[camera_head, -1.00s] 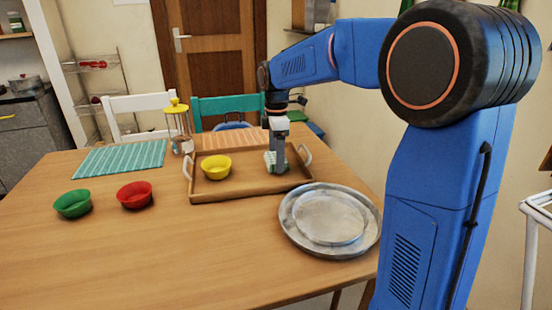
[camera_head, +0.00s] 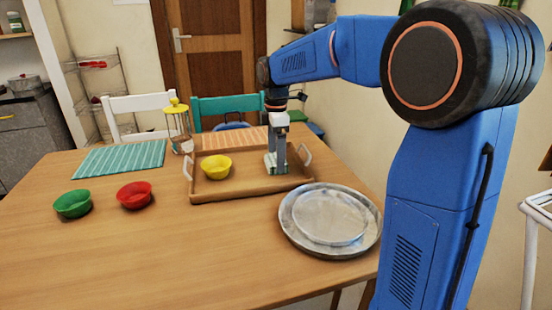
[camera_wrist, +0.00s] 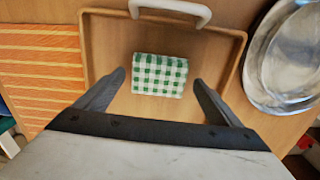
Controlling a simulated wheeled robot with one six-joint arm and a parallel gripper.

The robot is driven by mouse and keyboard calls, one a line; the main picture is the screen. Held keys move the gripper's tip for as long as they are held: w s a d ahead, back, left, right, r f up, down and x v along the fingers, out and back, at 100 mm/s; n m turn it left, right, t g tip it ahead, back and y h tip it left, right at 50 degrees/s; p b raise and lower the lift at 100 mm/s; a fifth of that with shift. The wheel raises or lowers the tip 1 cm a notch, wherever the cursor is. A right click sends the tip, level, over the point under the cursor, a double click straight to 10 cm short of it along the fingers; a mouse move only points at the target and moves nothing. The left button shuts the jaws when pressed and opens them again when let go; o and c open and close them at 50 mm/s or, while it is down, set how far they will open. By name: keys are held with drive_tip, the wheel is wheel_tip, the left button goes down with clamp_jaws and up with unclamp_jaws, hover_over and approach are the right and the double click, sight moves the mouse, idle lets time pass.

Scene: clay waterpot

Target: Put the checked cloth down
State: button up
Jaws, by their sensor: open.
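The green-and-white checked cloth (camera_wrist: 159,75) lies folded on the floor of the wooden tray (camera_wrist: 104,65) in the wrist view. In the head view the cloth (camera_head: 270,163) shows at the tray's right side, partly hidden by my gripper. My gripper (camera_head: 277,168) is above the tray (camera_head: 240,192). In the wrist view the fingers of my gripper (camera_wrist: 158,80) are spread wide, one on each side of the cloth, with gaps between them and it. The fingers hold nothing.
A yellow bowl (camera_head: 216,168) stands in the tray, left of the cloth. Red (camera_head: 134,195) and green (camera_head: 72,204) bowls stand to the left. Metal plates (camera_head: 310,244) lie at the right front. A glass jar (camera_head: 178,130) stands behind the tray. The table's front left is clear.

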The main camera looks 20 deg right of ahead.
wheel_tip(320, 180, up, 10)
idle(0.4)
drive_tip(key=shift+r, duration=0.1)
